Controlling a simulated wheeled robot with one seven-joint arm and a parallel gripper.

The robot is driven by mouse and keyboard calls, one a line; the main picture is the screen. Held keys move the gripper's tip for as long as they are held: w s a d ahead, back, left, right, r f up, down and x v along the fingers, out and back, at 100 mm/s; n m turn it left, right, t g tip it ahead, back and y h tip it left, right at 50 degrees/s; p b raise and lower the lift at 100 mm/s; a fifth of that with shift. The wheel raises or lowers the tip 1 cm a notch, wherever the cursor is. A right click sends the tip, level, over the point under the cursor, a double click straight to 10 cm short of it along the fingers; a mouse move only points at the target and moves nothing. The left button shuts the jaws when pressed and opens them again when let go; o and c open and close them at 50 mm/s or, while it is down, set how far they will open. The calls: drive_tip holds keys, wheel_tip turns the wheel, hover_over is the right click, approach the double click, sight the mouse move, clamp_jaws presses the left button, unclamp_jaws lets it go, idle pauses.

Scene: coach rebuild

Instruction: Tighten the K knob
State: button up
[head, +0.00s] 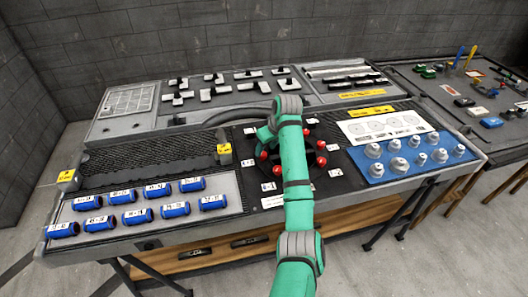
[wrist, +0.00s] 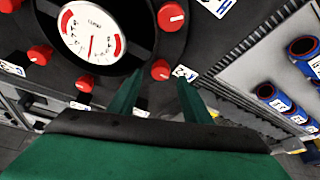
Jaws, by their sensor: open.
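Several red knobs ring a dark round plate on the bench; in the head view one red knob (head: 321,162) shows right of my arm. In the wrist view a red knob (wrist: 160,70) with a white mark lies ahead of the gap between my fingertips. Another red knob (wrist: 170,17) is above it and a third red knob (wrist: 83,83) is to its left. The letters on the cards are too small to read, so I cannot tell which is K. My gripper (wrist: 157,80) is open and empty. My arm hides it in the head view.
A dial gauge (wrist: 92,30) sits inside the ring. Blue cylinders (head: 170,210) lie on the left tray. A yellow-labelled post (head: 224,153) rises left of the ring.

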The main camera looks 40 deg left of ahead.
sight(263, 154)
drive_tip(key=shift+x, duration=1.95)
drive_tip(key=shift+s, duration=0.1)
drive_tip(key=shift+c, duration=0.4)
drive_tip(key=c, duration=1)
drive_tip(key=shift+o, duration=0.2)
